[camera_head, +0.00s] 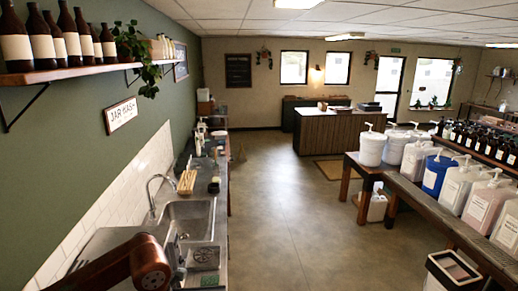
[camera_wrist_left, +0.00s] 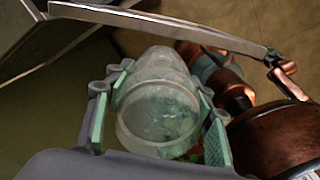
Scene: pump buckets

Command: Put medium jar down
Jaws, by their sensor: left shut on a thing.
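The jar (camera_wrist_left: 158,105) is clear glass, seen in the left wrist view. My left gripper (camera_wrist_left: 160,118) is shut on it, with green pads on both sides of the glass. The jar's round end faces the camera, and greenish shapes show in or through the glass. I cannot tell from this view whether the jar touches a surface. In the head view, my left arm reaches in from the lower left beside the sink, and the jar cannot be made out clearly there. My right gripper is in neither view.
A steel sink (camera_head: 190,218) is set in the counter along the left wall, with a faucet (camera_head: 153,192) behind it. A wooden rack (camera_head: 187,181) and small items stand farther along. The floor (camera_head: 285,215) is open. Pump buckets (camera_head: 438,172) stand on the right bench.

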